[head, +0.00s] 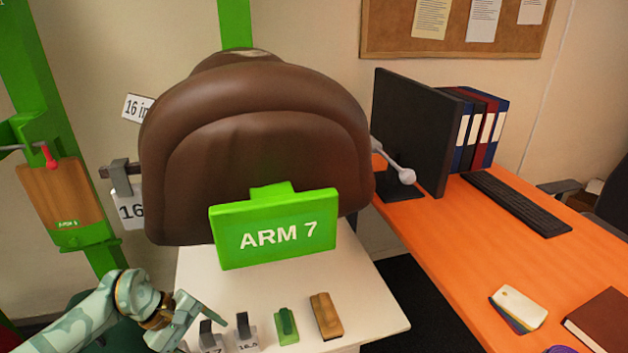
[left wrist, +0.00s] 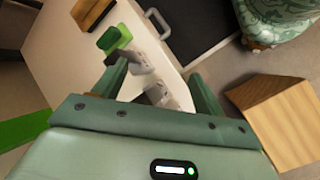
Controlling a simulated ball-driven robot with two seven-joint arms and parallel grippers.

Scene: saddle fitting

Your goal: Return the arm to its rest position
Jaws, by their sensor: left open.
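My left arm comes in at the lower left of the head view. Its gripper (head: 190,318) is low over the front left part of the white table (head: 375,300), beside small grey labelled pieces. In the left wrist view the two green fingers (left wrist: 160,85) are spread apart with nothing held between them. Grey pieces (left wrist: 150,75) show beyond and between the fingers; whether they touch cannot be told. A brown saddle (head: 255,110) stands behind the table, with a green "ARM 7" sign (head: 275,235) in front of it. My right gripper is not in view.
On the table are a grey piece labelled 16.5 (head: 244,330), a green block (head: 286,327) and a wooden brush-like block (head: 325,316). A green post (head: 45,90) stands at left. An orange desk (head: 450,240) with a monitor (head: 415,125) is at right.

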